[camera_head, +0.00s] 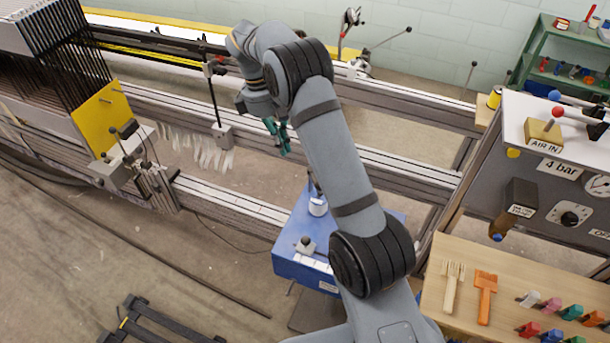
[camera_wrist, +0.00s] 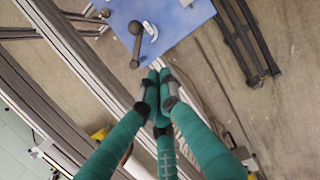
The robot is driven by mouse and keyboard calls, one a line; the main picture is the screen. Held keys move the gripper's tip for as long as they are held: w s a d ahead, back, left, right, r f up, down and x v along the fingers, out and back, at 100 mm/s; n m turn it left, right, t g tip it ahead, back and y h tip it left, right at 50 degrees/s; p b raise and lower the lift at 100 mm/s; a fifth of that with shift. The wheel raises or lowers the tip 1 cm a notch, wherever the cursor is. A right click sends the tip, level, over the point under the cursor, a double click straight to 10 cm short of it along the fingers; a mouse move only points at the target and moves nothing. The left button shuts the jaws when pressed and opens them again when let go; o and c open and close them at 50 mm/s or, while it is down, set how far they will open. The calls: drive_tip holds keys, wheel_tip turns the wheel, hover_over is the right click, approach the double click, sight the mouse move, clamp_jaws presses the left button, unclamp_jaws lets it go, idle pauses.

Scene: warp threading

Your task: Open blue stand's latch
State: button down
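The blue stand (camera_head: 290,268) stands on the floor in the middle of the head view, partly hidden behind my arm. A small grey block with a dark knob (camera_head: 306,243) and a pale cylindrical part (camera_head: 318,206) are on its top. In the wrist view the blue top (camera_wrist: 180,22) is at the upper edge, with a dark lever (camera_wrist: 135,45) and a white curved piece (camera_wrist: 151,31) on it. I cannot tell which part is the latch. My gripper (camera_head: 282,140) has green fingers, with tips close together and empty (camera_wrist: 159,78). It is apart from the stand.
Long metal rails (camera_head: 410,170) run behind the stand. A yellow-plated frame with dark threads (camera_head: 103,117) is at the left. A control panel (camera_head: 540,175) and a wooden table with tools (camera_head: 445,320) are at the right. A black frame (camera_head: 160,325) lies on the floor.

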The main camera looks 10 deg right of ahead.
idle(0.3)
drive_tip(key=shift+f, duration=0.1)
drive_tip(key=s+d+f+p, duration=0.2)
drive_tip(key=d+f, duration=0.3)
drive_tip(key=f, duration=0.5)
drive_tip(key=shift+s+f+p, duration=0.15)
drive_tip(key=shift+s+p, duration=0.25)
drive_tip(key=shift+s, duration=0.15)
drive_tip(key=shift+s+d+n, duration=0.1)
drive_tip(key=shift+n, duration=0.2)
